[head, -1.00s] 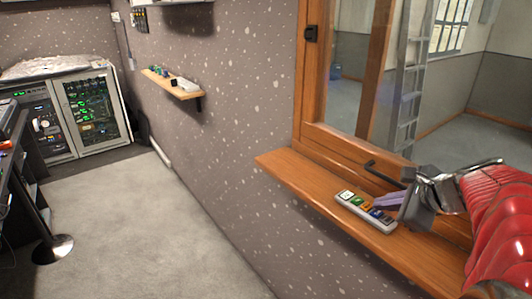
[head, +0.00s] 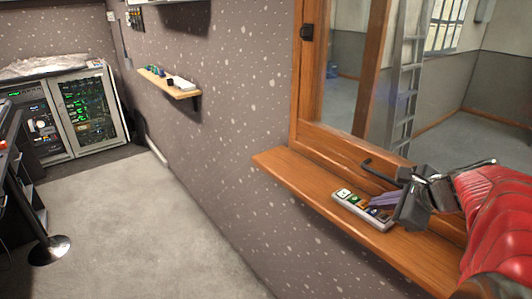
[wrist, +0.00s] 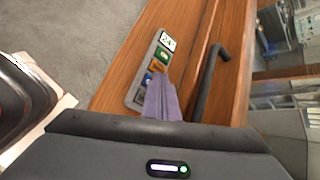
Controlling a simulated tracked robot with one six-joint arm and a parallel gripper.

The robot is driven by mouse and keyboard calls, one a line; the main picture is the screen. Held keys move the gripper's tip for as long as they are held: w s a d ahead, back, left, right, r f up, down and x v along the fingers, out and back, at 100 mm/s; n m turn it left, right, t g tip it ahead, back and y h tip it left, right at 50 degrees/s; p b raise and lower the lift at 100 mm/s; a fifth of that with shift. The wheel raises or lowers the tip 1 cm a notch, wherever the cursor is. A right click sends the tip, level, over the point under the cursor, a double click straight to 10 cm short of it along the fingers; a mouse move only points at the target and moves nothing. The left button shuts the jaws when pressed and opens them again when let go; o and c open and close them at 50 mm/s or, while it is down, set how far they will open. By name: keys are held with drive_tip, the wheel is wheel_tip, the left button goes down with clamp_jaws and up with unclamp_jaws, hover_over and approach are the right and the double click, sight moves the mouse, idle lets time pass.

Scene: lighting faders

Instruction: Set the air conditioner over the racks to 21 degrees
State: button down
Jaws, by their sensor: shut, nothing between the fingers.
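A slim light-grey remote (head: 345,203) lies on the wooden window sill (head: 290,172). It has a white display at one end, then green, orange, blue and dark buttons in a row. In the wrist view the remote (wrist: 134,92) shows its display (wrist: 167,41), which seems to read 24. My gripper (head: 371,199) is shut and empty, with purple fingers. In the wrist view its fingertips (wrist: 158,78) overlap the lower buttons by the orange and blue ones. I cannot tell whether they touch. The air conditioner itself is not clearly seen.
A dark window handle (head: 380,172) sticks out close behind the remote, and shows beside the fingers in the wrist view (wrist: 208,82). The wooden window frame rises behind the sill. A small shelf (head: 172,86) and equipment racks (head: 90,112) stand farther off.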

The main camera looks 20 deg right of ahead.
idle(0.5)
drive_tip(key=shift+r, duration=0.65)
drive_tip(key=shift+r, duration=0.1)
drive_tip(key=shift+r, duration=2.4)
idle(0.9)
wheel_tip(320, 180, up, 4)
drive_tip(key=shift+f, duration=0.15)
drive_tip(key=shift+f, duration=0.15)
drive_tip(key=shift+f, duration=4.25)
